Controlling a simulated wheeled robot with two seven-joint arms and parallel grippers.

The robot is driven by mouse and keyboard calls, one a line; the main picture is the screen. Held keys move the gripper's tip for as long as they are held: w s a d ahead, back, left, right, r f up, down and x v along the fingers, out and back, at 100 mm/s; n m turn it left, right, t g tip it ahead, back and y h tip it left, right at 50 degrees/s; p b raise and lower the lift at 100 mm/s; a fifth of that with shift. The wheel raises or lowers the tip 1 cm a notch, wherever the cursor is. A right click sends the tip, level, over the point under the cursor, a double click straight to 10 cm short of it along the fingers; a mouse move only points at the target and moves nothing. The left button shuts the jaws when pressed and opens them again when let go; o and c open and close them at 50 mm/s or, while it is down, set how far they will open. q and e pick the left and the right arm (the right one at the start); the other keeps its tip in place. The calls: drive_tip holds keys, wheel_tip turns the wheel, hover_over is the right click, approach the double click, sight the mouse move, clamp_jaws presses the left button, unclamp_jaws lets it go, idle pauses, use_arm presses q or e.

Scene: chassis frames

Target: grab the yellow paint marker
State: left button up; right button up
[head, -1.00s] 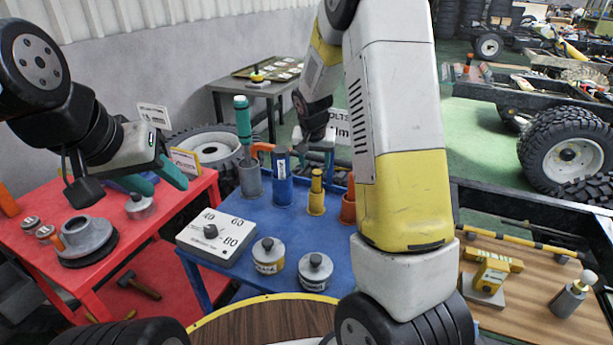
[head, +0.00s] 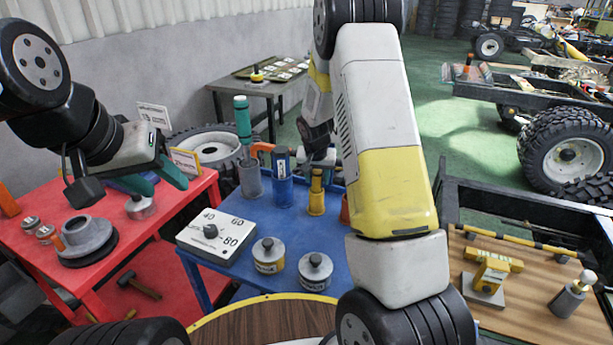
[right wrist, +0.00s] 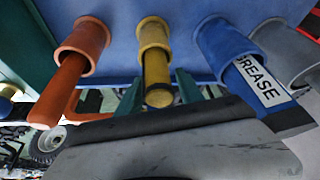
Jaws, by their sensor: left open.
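The yellow paint marker (head: 317,179) stands upright in a yellow holder (head: 315,204) on the blue table. In the right wrist view the marker (right wrist: 157,90) points toward the camera from its yellow holder (right wrist: 153,35). My right gripper (right wrist: 159,88) is open, with one green finger on each side of the marker in that picture; I cannot tell whether they touch it. My left gripper (head: 157,178) is open and empty over the red table.
Beside the marker stand a blue grease tube (head: 281,165), a teal-handled tool (head: 243,120) in a grey holder, and an orange holder (right wrist: 84,45) with an orange tool. A dial box (head: 215,238) and two lidded tins (head: 268,256) sit nearer on the blue table (head: 240,207).

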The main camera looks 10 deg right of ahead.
clamp_jaws()
drive_tip(key=shift+r, duration=0.1)
